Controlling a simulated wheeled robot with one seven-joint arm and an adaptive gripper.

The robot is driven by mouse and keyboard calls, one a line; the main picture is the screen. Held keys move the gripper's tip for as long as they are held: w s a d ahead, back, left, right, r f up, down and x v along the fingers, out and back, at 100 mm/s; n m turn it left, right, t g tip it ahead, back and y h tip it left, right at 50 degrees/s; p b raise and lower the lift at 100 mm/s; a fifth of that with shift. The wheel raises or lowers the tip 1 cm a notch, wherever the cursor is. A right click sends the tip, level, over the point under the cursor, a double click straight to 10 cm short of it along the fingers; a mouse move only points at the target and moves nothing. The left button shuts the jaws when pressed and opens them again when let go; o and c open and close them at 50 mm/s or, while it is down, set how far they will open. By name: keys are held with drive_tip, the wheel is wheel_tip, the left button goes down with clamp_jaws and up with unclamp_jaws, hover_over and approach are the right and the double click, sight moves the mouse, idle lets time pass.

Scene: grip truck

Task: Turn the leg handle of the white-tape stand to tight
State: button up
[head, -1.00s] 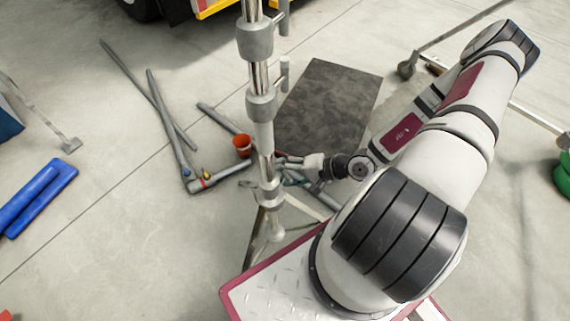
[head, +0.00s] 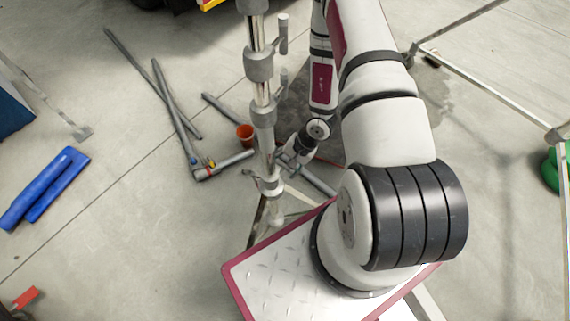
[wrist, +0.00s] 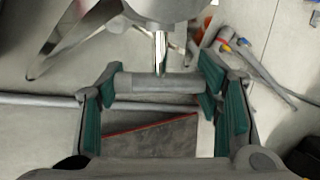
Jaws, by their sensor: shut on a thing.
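A tall metal stand (head: 259,66) with grey collars and splayed legs rises at the centre of the head view. I cannot make out white tape on it. In the wrist view its leg handle (wrist: 157,84) is a grey crossbar on a shiny stem, lying level across the picture between my fingers. My gripper (wrist: 160,79), with green pads, is shut on this handle, one finger at each end. In the head view my gripper (head: 284,162) is low beside the stand, partly hidden by the pole and my wrist.
Blue rolls (head: 45,188) lie further left. A dark mat (head: 294,100) is behind the stand. A pale metal frame (head: 480,85) borders the right side.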

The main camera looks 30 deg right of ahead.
drive_tip(key=shift+g+h, duration=0.5)
drive_tip(key=shift+g, duration=0.4)
drive_tip(key=shift+g+h+p, duration=0.3)
drive_tip(key=shift+g, duration=0.3)
drive_tip(key=o, duration=1.2)
drive_tip(key=shift+r, duration=0.1)
drive_tip(key=v, duration=1.1)
drive_tip(key=shift+r, duration=0.4)
drive_tip(key=shift+c, duration=0.3)
